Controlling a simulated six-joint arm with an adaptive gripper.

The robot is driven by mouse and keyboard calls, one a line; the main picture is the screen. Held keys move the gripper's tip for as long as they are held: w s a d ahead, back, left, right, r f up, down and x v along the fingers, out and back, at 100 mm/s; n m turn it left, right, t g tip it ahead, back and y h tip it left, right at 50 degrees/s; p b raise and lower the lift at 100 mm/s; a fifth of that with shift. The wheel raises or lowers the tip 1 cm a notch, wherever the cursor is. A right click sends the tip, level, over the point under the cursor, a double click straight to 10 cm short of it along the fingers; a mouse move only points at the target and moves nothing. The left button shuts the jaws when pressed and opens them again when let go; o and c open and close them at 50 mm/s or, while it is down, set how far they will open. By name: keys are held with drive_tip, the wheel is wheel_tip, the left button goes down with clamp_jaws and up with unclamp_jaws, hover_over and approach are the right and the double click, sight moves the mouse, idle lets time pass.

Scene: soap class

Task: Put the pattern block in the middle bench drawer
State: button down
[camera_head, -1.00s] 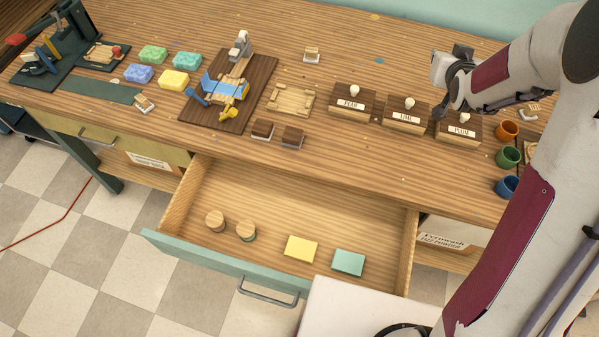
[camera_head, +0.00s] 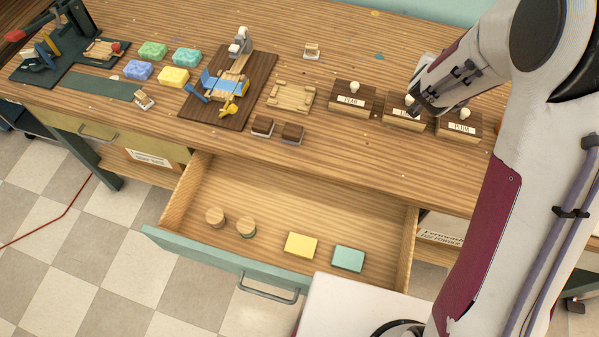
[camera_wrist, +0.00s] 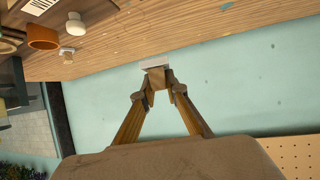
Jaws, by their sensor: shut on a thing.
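My gripper (camera_head: 417,108) is above the bench at the right, in front of the LIME box (camera_head: 402,121). In the wrist view, the fingertips of my gripper (camera_wrist: 157,80) are shut on a small block with a pale plate and a brown body (camera_wrist: 155,67), which I take as the pattern block. In the head view I cannot make it out behind the gripper. The middle bench drawer (camera_head: 330,212), with a teal front, is pulled open. In it lie two round wooden pieces (camera_head: 215,217), a yellow slab (camera_head: 301,245) and a teal slab (camera_head: 348,259).
The PEAR box (camera_head: 351,102) and PLUM box (camera_head: 458,127) flank the LIME box. Two dark-topped blocks (camera_head: 292,133) lie near the bench edge. A wooden frame (camera_head: 290,97) and coloured soaps (camera_head: 173,77) are farther left.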

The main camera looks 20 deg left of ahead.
sight(381, 227)
drive_tip(key=shift+s+d+f+m+h, duration=0.2)
drive_tip(key=shift+s+f+m+h, duration=0.7)
drive_tip(key=s+f+m+g+h, duration=0.1)
drive_tip(key=s+f+m, duration=0.1)
drive_tip(key=s, duration=0.2)
drive_tip(key=s+f+m+g+h, duration=0.2)
drive_tip(key=s, duration=0.3)
drive_tip(key=s+f+m+g+h, duration=0.1)
drive_tip(key=s+f+m+h, duration=0.1)
drive_tip(key=s, duration=0.2)
drive_tip(key=shift+s+d+f+g, duration=0.3)
drive_tip(key=shift+s+d+f, duration=0.05)
drive_tip(key=shift+f, duration=0.05)
drive_tip(key=s+a+f+m+g+h, duration=0.1)
drive_tip(key=s+a+f+m+g, duration=0.15)
drive_tip(key=s, duration=0.65)
drive_tip(key=s+a+f+m+g+h, duration=0.1)
drive_tip(key=s+f+m+g, duration=0.15)
drive_tip(key=s, duration=0.65)
drive_tip(key=a+f+n+t+y, duration=0.1)
drive_tip(key=a+f+n+t, duration=0.2)
drive_tip(key=a, duration=0.6)
drive_tip(key=a+f+n+t+y, duration=0.1)
drive_tip(key=a+f+n+t, duration=0.2)
drive_tip(key=a+f, duration=0.4)
drive_tip(key=shift+s+a+f+y, duration=0.25)
drive_tip(key=shift+s+a+y, duration=0.2)
drive_tip(key=shift+a, duration=0.55)
drive_tip(key=shift+d, duration=0.15)
